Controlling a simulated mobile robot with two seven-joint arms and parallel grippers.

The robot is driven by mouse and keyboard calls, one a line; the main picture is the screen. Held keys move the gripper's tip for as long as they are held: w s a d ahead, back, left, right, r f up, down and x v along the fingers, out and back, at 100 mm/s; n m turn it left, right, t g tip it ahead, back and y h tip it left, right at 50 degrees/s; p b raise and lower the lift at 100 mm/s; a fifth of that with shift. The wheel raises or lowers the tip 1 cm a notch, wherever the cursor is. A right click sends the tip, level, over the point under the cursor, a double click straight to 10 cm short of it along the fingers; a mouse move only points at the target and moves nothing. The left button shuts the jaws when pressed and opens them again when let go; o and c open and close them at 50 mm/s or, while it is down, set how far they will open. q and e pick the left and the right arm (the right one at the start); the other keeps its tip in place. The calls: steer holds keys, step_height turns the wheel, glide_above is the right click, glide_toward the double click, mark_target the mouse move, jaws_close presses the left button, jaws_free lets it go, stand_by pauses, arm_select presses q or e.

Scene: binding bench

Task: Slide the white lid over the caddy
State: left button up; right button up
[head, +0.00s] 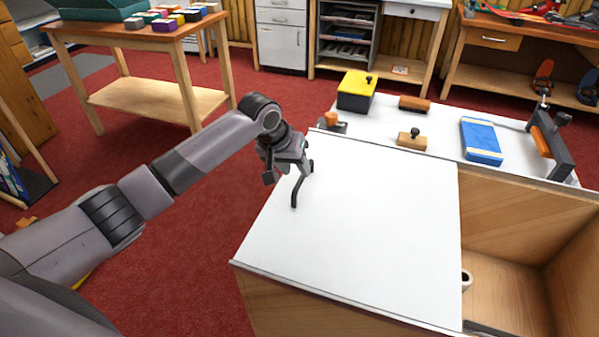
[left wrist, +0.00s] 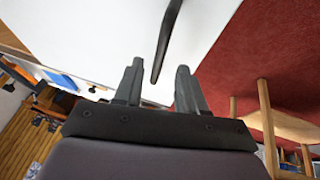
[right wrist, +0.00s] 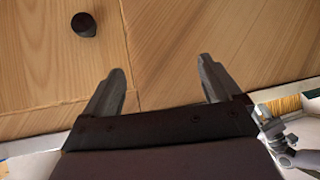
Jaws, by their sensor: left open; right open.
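The white lid (head: 365,220) lies flat over the left and middle part of the wooden caddy (head: 500,200); the caddy's right part is uncovered. A dark bar handle (head: 295,192) sits near the lid's left edge. My left gripper (head: 301,168) is open at the handle's far end. In the left wrist view the near end of the handle (left wrist: 164,50) shows between the fingertips (left wrist: 159,70), without a grip on it. My right gripper (right wrist: 165,78) is open and empty over wooden panels with a black knob (right wrist: 84,24); it is outside the head view.
A white cup-like thing (head: 466,280) is partly visible inside the open part. Behind the caddy, a white bench top (head: 385,122) holds a yellow box (head: 355,92), a blue book (head: 480,142) and a clamp-like tool (head: 550,145). A wooden table (head: 150,98) stands back left.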

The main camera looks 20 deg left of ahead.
mark_target(301, 176)
arm_select(q)
steer(key=shift+x, duration=1.5)
jaws_close()
